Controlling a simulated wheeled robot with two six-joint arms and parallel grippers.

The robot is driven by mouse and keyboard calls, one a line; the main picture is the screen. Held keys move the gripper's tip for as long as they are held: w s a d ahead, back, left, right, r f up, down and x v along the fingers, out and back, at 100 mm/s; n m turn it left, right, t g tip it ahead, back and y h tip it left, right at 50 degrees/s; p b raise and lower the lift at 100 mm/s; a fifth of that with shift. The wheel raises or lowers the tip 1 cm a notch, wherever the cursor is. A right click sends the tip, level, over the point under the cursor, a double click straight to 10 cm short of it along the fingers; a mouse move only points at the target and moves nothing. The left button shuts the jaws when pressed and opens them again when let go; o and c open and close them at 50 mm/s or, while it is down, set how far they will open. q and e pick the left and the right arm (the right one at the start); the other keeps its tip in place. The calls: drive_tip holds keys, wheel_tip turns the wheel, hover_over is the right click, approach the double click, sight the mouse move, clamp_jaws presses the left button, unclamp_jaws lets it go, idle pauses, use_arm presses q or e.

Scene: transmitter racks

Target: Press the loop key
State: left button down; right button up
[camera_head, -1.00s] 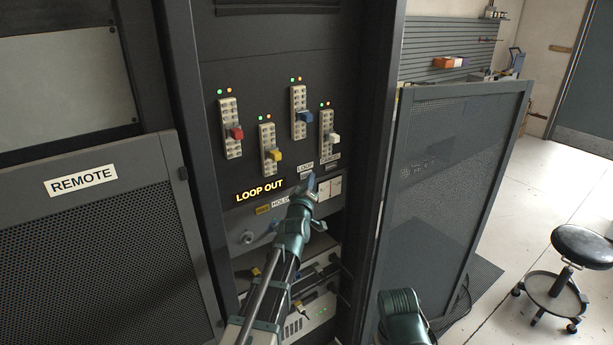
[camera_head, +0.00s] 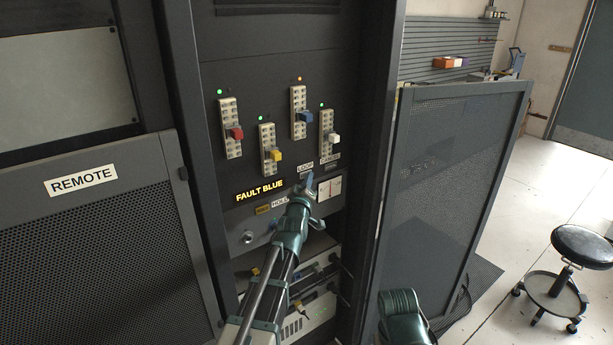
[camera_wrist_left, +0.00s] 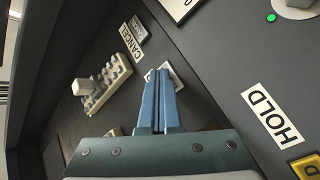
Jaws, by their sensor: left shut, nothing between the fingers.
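The label LOOP (camera_head: 305,168) sits on the dark rack panel, below the blue-handled lever. My left gripper (camera_head: 309,183) is shut and empty, its blue fingertips just below that label. The loop key itself is hidden behind the fingers; I cannot tell whether they touch it. In the left wrist view the closed fingers (camera_wrist_left: 158,78) point at the panel and partly cover a white label. The CANCEL label (camera_head: 330,157) is to the right of LOOP, and the HOLD label (camera_head: 280,201) is lower left. The display (camera_head: 260,190) reads FAULT BLUE.
Red (camera_head: 236,132), yellow (camera_head: 275,154), blue (camera_head: 305,117) and white (camera_head: 333,138) levers stick out above the keys. The blue lever's lamp is orange; the others are green. A mesh door (camera_head: 450,190) stands open at right, near a stool (camera_head: 582,246).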

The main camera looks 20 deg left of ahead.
use_arm(q)
drive_tip(key=shift+s+d, duration=0.5)
drive_tip(key=shift+d, duration=0.1)
idle(0.4)
drive_tip(key=s+d, duration=0.1)
drive_tip(key=d, duration=0.1)
drive_tip(key=s+d, duration=0.2)
idle(0.3)
idle(0.5)
